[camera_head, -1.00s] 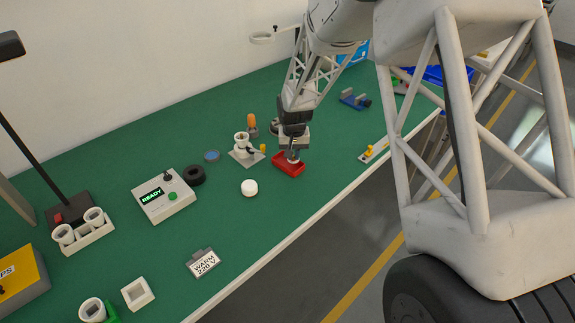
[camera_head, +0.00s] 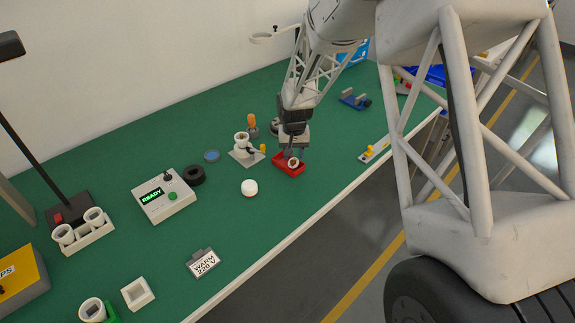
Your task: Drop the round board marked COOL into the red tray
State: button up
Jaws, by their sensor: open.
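The red tray (camera_head: 290,169) sits on the green bench near its front edge, below my gripper (camera_head: 295,152). A small round piece (camera_head: 293,162), pale with a brownish centre, lies in the tray. It is too small to read any COOL marking on it. My gripper points down just above the tray, with its fingers open around or just above the round piece. The arm hides part of the bench behind the tray.
A white stand with a cup (camera_head: 242,150) is close left of the tray, with a white round puck (camera_head: 249,187) nearer the front. A READY box (camera_head: 163,196), a black ring (camera_head: 194,175) and a WARM 220 V sign (camera_head: 203,262) are further left.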

notch_tip(320, 180, up, 7)
dwell(0.5)
dwell(0.6)
jog(key=shift+r, duration=0.1)
jog(key=s+d+r+t, duration=0.1)
jog(key=s+d+r, duration=0.5)
jog(key=s+r, duration=0.25)
jog(key=s+d+r, duration=0.6)
jog(key=s+r, duration=0.2)
jog(key=s, duration=0.2)
jog(key=s+d+r, duration=0.1)
jog(key=s+d, duration=0.2)
jog(key=s, duration=0.9)
jog(key=s+d+r+t, duration=0.1)
jog(key=s+d+r, duration=0.1)
jog(key=s, duration=1)
jog(key=shift+d+m+t, duration=0.3)
jog(key=shift+d, duration=0.3)
jog(key=shift+w, duration=0.1)
